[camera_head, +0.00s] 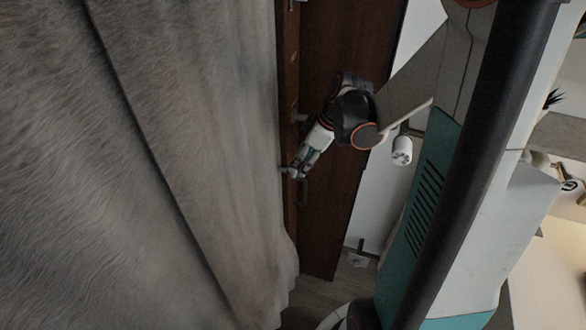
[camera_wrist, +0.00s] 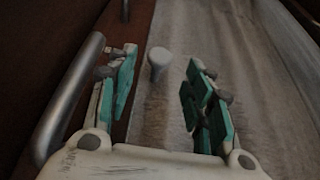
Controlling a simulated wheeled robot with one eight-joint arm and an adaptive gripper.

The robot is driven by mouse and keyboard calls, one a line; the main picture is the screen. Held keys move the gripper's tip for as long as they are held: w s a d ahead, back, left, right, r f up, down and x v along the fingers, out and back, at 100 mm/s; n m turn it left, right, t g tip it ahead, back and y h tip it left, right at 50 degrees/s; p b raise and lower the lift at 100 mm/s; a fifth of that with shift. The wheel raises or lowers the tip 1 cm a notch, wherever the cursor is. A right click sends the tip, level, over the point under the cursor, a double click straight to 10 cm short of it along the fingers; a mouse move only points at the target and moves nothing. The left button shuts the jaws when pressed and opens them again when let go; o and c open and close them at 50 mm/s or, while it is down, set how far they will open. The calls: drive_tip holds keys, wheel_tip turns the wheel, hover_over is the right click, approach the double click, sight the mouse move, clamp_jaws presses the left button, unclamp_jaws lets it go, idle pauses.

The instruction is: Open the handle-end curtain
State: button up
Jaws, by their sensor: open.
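The grey curtain (camera_head: 190,130) fills the left of the head view, with long folds. In the wrist view it (camera_wrist: 245,60) spreads over the right half and under the fingers. My gripper (camera_head: 293,172) is at the curtain's edge beside the dark wooden door. In the wrist view my gripper (camera_wrist: 163,68) is open, with teal-padded fingers apart. A pale, round-topped knob (camera_wrist: 158,60) shows between the fingertips, apart from both. I cannot tell how it joins the curtain. The knob is not clear in the head view.
A dark wooden door (camera_head: 335,200) stands right beside the curtain edge. A thick metal bar handle (camera_wrist: 68,105) runs close along my left finger in the wrist view. Wood floor (camera_head: 330,300) shows low in the head view.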

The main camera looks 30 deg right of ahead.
drive_tip(key=b+x, duration=0.1)
drive_tip(key=x, duration=0.4)
clamp_jaws()
